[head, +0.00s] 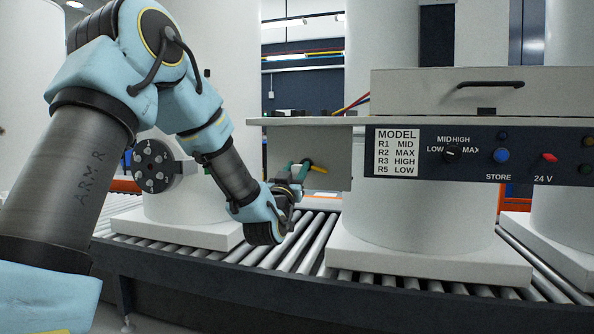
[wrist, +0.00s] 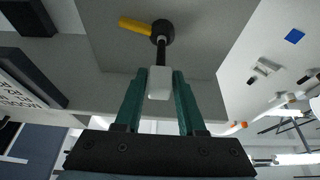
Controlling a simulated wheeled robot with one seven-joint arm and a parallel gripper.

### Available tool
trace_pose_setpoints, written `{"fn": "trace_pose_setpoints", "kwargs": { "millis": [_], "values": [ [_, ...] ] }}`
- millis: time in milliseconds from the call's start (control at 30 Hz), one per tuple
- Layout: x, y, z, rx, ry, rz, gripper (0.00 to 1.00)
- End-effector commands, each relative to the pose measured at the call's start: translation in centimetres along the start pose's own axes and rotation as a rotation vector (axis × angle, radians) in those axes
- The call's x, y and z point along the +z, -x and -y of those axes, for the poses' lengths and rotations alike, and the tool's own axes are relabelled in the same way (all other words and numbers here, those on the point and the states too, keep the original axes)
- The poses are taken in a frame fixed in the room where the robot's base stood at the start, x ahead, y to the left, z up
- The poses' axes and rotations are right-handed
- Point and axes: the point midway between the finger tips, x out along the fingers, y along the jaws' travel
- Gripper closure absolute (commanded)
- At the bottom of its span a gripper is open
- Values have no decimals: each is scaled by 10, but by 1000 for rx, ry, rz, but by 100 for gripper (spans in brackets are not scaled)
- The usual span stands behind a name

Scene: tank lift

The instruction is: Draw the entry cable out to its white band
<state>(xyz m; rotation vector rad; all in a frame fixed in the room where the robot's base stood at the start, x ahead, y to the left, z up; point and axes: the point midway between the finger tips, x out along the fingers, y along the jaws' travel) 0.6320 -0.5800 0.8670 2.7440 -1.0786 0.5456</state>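The entry cable (wrist: 161,55) shows in the wrist view as a short black length between a round black entry (wrist: 162,31) in a grey panel and a pale white block. My gripper (wrist: 159,76) has its two green fingers on either side of this white block (wrist: 160,84) and appears shut on it. No separate white band can be made out on the black length. In the head view my gripper (head: 302,166) is at the left side face of the control box (head: 335,150), where its fingers partly hide the cable.
A yellow lever (wrist: 135,25) sticks out beside the entry, close to my fingertips; it also shows in the head view (head: 318,168). The dark front panel (head: 480,155) carries a knob and buttons. White tanks stand on a roller conveyor (head: 290,245) below.

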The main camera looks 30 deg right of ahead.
Motion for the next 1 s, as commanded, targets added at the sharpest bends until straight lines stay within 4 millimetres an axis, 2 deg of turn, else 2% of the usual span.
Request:
{"fn": "trace_pose_setpoints", "kwargs": {
  "millis": [33,167,400,533,1000],
  "values": [
    [0,0,0,0,0,0,54],
    [0,0,0,0,0,0,40],
    [0,0,0,1,0,0,40],
    [0,8,0,1,0,2,40],
    [1,92,0,1,0,1,40]
  ]
}}
